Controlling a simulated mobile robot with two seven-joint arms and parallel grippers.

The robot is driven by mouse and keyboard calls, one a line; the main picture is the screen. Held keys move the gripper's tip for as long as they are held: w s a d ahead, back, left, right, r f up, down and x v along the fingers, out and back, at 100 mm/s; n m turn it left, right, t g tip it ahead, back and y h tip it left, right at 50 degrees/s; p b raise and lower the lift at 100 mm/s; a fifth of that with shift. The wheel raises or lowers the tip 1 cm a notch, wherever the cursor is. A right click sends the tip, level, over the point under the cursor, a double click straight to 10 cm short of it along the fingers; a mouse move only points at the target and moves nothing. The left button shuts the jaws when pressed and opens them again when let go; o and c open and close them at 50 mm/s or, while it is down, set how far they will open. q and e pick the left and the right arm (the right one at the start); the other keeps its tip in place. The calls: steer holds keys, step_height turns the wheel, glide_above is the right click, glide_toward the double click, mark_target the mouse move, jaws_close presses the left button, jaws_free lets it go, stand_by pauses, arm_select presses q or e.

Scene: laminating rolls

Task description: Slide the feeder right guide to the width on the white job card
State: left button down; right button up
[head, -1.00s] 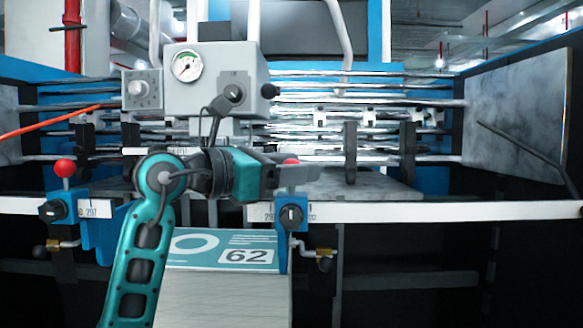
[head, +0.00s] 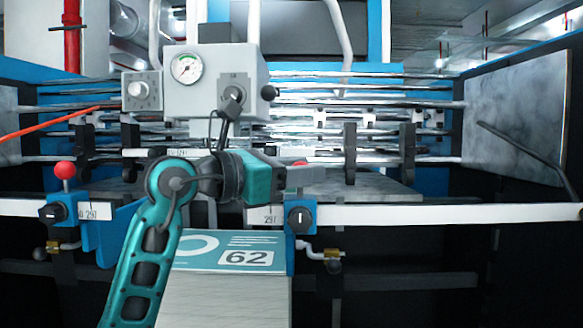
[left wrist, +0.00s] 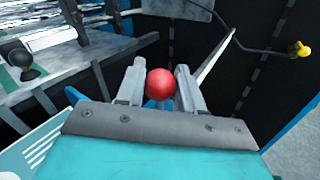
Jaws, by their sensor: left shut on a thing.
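The feeder right guide (head: 301,216) is a blue block with a black knob, on the white rail beside the stack's right edge. Its red ball (head: 300,163) shows just behind my left gripper (head: 300,176). In the left wrist view the fingers (left wrist: 160,88) are shut around the red ball (left wrist: 160,84). A white label reading 297 (head: 266,215) sits on the rail just left of the guide. I cannot make out a white job card for certain. My right gripper is out of view.
The left guide (head: 54,213), with its own red ball (head: 64,170), stands at the left by another 297 label (head: 95,212). A stack with a teal 62 sheet (head: 225,250) lies between the guides. The white rail (head: 450,213) is clear to the right.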

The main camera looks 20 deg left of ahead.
arm_select(q)
steer(key=shift+d, duration=0.3)
steer(key=c, duration=0.8)
jaws_free()
steer(key=b+v, duration=0.1)
steer(key=v, duration=1.1)
steer(key=shift+s+a, duration=0.25)
steer(key=shift+a, duration=0.1)
